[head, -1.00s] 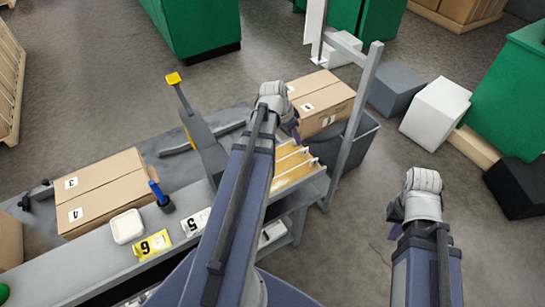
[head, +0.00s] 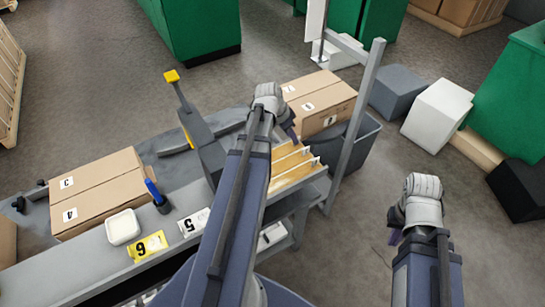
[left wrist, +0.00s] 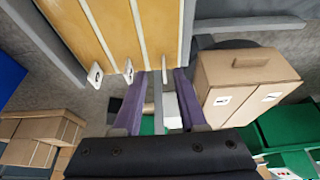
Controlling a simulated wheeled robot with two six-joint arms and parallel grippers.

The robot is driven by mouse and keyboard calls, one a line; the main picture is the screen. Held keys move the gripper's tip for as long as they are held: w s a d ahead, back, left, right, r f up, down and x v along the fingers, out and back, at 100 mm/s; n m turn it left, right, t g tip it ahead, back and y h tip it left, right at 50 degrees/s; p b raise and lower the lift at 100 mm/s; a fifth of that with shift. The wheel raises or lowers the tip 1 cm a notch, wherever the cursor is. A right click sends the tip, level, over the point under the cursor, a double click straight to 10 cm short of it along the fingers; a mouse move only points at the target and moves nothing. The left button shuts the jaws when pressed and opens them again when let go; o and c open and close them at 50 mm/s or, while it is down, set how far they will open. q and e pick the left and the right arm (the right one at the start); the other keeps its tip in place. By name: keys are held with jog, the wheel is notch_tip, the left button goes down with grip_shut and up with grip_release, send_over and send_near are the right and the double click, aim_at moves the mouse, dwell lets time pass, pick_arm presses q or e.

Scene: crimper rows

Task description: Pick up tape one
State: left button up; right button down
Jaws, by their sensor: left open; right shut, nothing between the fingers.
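A yellow-brown slotted board (head: 288,160) at the right end of the bench carries thin pale strips with white end tabs (head: 304,152). In the left wrist view the board (left wrist: 85,25) fills the upper left, and its tabs (left wrist: 128,70) bear small dark marks. I cannot read which one is tape one. My left gripper (head: 292,130) is over the board's far edge. In the left wrist view its purple fingers (left wrist: 160,76) are apart, with a thin pale strip lying between them in the picture; contact cannot be told. My right gripper (head: 393,236) is shut and empty, away from the bench.
A carton (head: 318,103) stands behind the board, with a grey bin (head: 355,145) and a metal post (head: 358,118) to the right. A labelled carton (head: 95,192), a white dish (head: 123,227), a yellow card 6 (head: 149,246) and a white card 5 (head: 193,222) occupy the bench's left.

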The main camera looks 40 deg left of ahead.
pick_arm(q)
jog(key=b+x, duration=0.2)
jog(key=x, duration=0.1)
jog(key=b+x, duration=0.1)
jog(key=shift+w+a+f+b, duration=0.2)
jog(key=shift+w+f+b, duration=0.1)
jog(key=shift+b, duration=0.05)
jog(key=shift+r, duration=0.1)
grip_shut()
